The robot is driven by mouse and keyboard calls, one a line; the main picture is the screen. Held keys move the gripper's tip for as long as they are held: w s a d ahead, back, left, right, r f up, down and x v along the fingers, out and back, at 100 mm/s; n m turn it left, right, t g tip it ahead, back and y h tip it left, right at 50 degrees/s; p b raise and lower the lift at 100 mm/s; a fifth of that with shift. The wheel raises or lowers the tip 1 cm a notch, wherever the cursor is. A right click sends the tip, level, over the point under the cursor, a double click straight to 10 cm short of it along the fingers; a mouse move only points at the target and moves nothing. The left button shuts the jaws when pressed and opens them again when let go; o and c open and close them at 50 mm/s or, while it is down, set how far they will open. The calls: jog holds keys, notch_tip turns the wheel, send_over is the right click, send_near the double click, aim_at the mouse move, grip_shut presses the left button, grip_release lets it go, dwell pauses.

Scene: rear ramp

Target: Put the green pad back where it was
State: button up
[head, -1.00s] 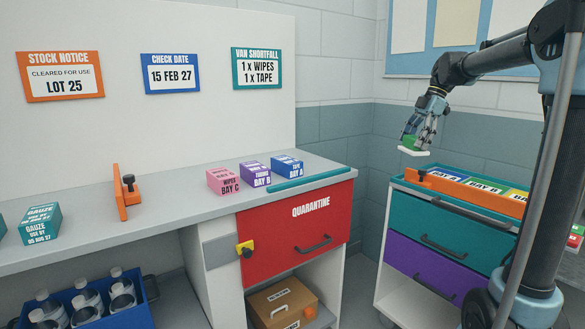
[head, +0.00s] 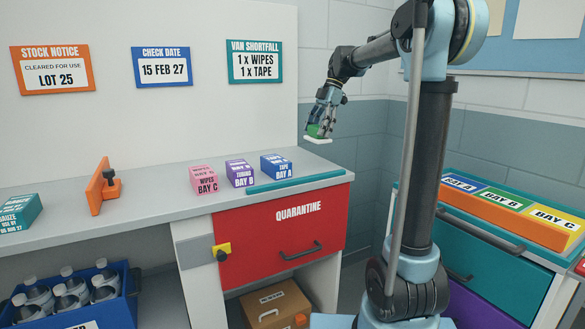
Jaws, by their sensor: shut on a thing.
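My gripper (head: 321,124) is shut on the green pad (head: 316,131), which has a white plate-like underside (head: 318,140). It holds the pad up in the air, near the back right end of the grey worktop (head: 225,203). Whether the pad is over the worktop or just beyond it I cannot tell. The gripper fingers hide part of the pad.
Pink wipes (head: 203,179), purple tubing (head: 240,173) and blue tape (head: 276,166) boxes stand behind a teal strip (head: 295,182). An orange upright bracket (head: 98,186) and a gauze box (head: 19,213) are further left.

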jog(key=shift+w+a, duration=0.1)
jog(key=shift+w, duration=0.35)
jog(key=shift+a, duration=0.1)
jog(key=shift+a, duration=0.25)
jog(key=shift+f, duration=0.15)
jog(key=shift+s+f, duration=0.1)
jog(key=shift+f, duration=4.8)
jog(key=o, duration=1.1)
